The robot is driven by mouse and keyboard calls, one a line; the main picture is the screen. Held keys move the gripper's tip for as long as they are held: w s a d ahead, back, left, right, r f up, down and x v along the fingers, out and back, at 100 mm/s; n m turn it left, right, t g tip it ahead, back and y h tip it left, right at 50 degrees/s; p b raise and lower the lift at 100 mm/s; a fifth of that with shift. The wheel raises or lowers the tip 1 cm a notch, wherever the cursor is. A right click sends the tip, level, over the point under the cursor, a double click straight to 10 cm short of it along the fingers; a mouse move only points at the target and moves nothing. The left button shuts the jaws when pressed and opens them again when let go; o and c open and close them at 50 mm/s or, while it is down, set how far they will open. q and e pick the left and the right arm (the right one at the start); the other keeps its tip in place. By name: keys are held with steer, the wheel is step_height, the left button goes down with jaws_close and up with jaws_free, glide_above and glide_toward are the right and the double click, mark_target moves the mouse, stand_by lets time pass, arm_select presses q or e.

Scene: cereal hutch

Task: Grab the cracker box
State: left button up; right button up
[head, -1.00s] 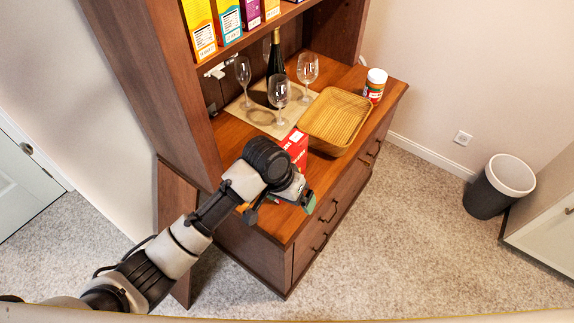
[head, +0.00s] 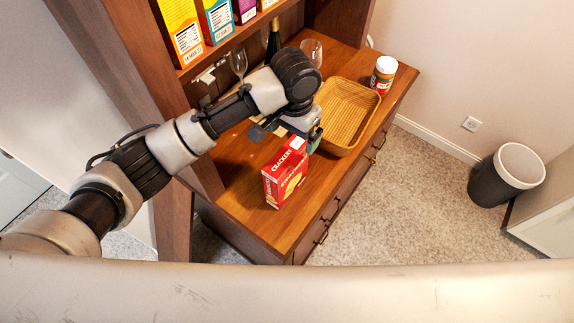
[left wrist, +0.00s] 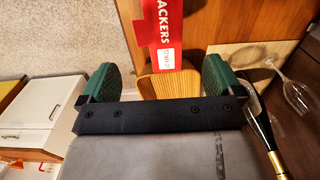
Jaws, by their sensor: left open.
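The red cracker box (head: 286,172) stands upright on the wooden counter of the hutch, near its front. My left gripper (head: 287,137) is open and empty, just above the top of the box in the head view. In the left wrist view, the green fingers (left wrist: 160,78) are spread wide. The red box (left wrist: 161,32) with its white label shows beyond them, lined up with the gap; I cannot tell whether any of it lies between the fingers. My right gripper is not in view.
A wicker basket (head: 344,117) lies behind the box, with a jar (head: 383,73) beyond it. A dark bottle (head: 273,42) and wine glasses (head: 311,53) stand near my arm. Cereal boxes (head: 181,33) fill the shelf above. The counter's front corner is clear.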

mark_target(289, 156)
arm_select(q)
steer(key=f, duration=0.1)
steer(key=s+f, duration=0.1)
steer(key=f, duration=0.1)
steer(key=shift+w+a+f+p, duration=0.1)
steer(key=shift+f+p, duration=0.15)
steer(key=shift+p, duration=0.05)
steer(key=f, duration=0.1)
steer(key=f+p, duration=0.1)
steer(key=f, duration=0.1)
steer(key=shift+s+a+f, duration=0.2)
steer(key=shift+a+f, duration=0.1)
steer(key=shift+f, duration=0.65)
steer(key=c, duration=1.3)
steer(key=shift+c, duration=1)
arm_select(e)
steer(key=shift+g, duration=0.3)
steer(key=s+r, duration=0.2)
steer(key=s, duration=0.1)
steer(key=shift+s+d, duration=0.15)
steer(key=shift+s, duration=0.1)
